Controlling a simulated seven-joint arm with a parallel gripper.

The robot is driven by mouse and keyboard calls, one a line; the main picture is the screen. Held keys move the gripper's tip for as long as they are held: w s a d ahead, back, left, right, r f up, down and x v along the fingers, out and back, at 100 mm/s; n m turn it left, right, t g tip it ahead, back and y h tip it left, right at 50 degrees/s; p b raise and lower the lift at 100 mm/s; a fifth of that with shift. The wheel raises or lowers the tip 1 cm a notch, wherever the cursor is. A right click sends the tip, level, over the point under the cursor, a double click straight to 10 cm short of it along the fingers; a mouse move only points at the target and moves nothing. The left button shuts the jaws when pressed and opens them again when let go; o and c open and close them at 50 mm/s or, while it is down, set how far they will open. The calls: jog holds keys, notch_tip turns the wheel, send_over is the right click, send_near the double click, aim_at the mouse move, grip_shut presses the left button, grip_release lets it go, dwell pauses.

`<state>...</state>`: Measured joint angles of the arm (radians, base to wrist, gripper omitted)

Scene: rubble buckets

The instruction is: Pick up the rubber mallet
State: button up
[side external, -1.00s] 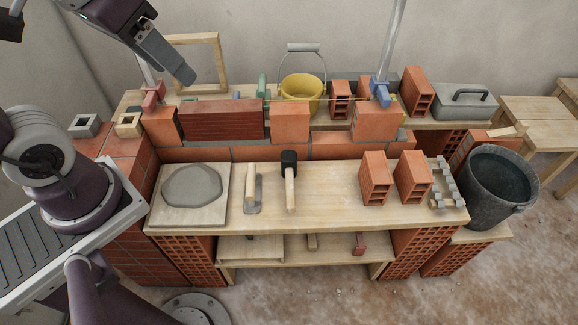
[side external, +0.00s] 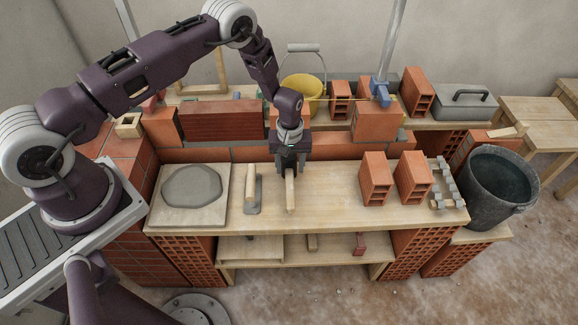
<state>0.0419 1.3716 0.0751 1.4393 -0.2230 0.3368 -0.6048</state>
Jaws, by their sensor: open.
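The rubber mallet (side external: 290,193) lies on the wooden bench, its pale wooden handle pointing toward the front edge. Its black head is hidden behind my gripper in this view. My gripper (side external: 291,173) is open and points down over the head end of the mallet, with its fingers around or just above the upper handle. I cannot tell whether the fingers touch it.
A trowel (side external: 252,190) with a wooden handle lies close to the left. A mortar board (side external: 160,214) sits farther left on the bench (side external: 330,212). Two hollow bricks (side external: 375,180) stand to the right. A low brick wall (side external: 335,147) runs behind. The bench front is clear.

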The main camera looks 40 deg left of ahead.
aim_at(290, 172)
jog(key=f, duration=0.5)
jog(key=shift+w+a, duration=0.1)
jog(key=shift+a, duration=0.1)
grip_shut()
notch_tip(290, 172, up, 10)
